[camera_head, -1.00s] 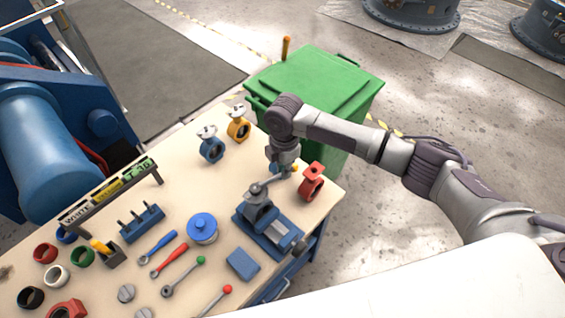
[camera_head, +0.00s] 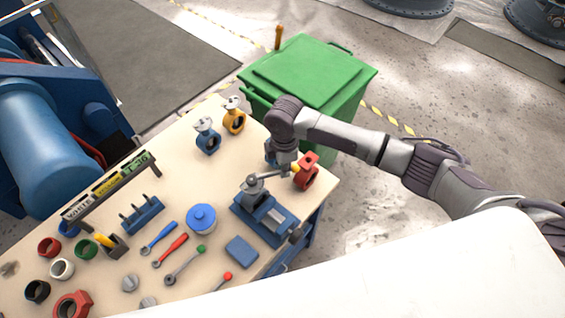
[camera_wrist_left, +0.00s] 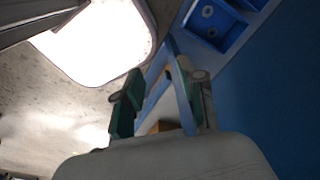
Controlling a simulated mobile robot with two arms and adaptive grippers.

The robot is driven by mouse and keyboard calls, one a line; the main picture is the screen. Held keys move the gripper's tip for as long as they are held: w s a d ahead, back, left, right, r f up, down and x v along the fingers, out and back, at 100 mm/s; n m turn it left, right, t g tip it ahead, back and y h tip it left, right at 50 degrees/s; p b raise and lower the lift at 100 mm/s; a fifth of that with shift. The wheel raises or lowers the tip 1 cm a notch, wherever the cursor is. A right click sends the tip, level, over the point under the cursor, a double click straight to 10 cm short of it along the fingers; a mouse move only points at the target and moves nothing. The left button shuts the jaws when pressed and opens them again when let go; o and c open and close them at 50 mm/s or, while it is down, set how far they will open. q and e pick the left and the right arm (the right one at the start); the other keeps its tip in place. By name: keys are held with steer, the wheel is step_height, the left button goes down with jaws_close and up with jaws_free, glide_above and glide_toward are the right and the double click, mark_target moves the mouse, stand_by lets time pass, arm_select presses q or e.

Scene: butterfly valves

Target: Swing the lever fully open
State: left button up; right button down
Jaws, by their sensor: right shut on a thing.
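A grey valve (camera_head: 254,190) is clamped in a blue vice (camera_head: 268,222) near the right edge of the workbench. Its grey lever (camera_head: 268,177) points right from the valve top, with an orange-yellow tip close to the red valve. My right gripper (camera_head: 283,169) reaches down from above and is shut on the lever near its outer end; its fingertips are partly hidden. My left gripper (camera_wrist_left: 160,100) shows only in the left wrist view, with its two green-padded fingers apart. Blue framework shows between and beyond them, and I see nothing held.
A red valve (camera_head: 307,172) stands just right of the lever tip. Blue (camera_head: 207,138) and yellow (camera_head: 233,118) valves stand at the back. Wrenches, rings and a blue round part (camera_head: 201,219) lie left and in front. A green bin (camera_head: 312,75) stands behind the bench (camera_head: 190,180).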

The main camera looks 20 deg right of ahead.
steer(key=s+a+m, duration=0.6)
steer(key=s+m, duration=0.3)
steer(key=m, duration=0.5)
steer(key=shift+s+m, duration=0.2)
steer(key=shift+m, duration=0.1)
steer(key=c, duration=1.1)
jaws_free()
steer(key=shift+d+f, duration=0.1)
steer(key=shift+c, duration=0.2)
steer(key=shift+w, duration=0.1)
stand_by(0.4)
step_height(320, 180, up, 7)
stand_by(0.8)
stand_by(0.4)
